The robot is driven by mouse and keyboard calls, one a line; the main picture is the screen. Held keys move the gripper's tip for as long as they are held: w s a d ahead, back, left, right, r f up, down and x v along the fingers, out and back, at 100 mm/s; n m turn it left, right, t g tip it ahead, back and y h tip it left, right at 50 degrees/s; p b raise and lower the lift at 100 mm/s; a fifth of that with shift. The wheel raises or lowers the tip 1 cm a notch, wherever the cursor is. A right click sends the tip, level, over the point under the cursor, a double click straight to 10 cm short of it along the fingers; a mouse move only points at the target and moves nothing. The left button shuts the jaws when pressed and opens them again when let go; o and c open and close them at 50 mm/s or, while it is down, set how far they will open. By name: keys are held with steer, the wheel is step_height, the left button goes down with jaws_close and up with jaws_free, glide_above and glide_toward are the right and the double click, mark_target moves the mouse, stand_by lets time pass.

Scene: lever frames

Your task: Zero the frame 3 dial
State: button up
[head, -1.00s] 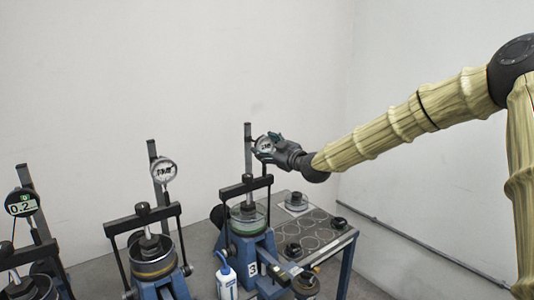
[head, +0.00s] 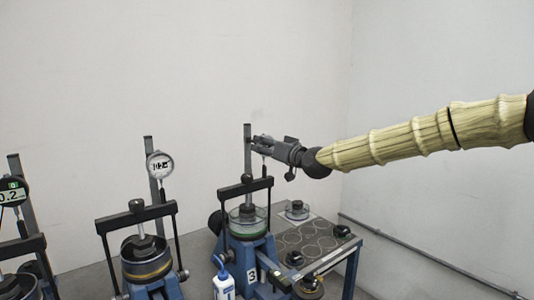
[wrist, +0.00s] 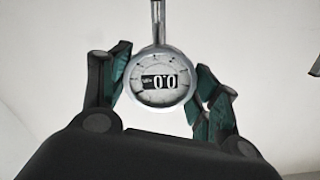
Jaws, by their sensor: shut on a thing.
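The frame 3 dial (wrist: 162,77) is a round silver gauge on a thin stem. In the wrist view its display reads 0.0. My gripper (wrist: 161,82) is shut on the dial's rim, with green-padded fingers on its left and right sides. In the head view my gripper (head: 262,145) is at the upright post of frame 3 and hides the dial face. Frame 3 (head: 247,253) is a blue stand marked "3", with a black crossbar and a round clear cell below the dial.
Another frame with a white-faced dial (head: 160,164) stands left of frame 3. A black dial (head: 12,191) is at the far left edge. A white bottle (head: 223,283) is in front. A side table (head: 318,262) with weights stands right.

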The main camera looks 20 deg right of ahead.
steer(key=shift+m+b, duration=0.35)
steer(key=shift+m, duration=0.25)
steer(key=shift+r, duration=0.1)
steer(key=o, duration=1)
steer(key=shift+s+d, duration=0.1)
steer(key=v, duration=1.1)
steer(key=shift+s+d, duration=0.1)
steer(key=shift+s, duration=0.25)
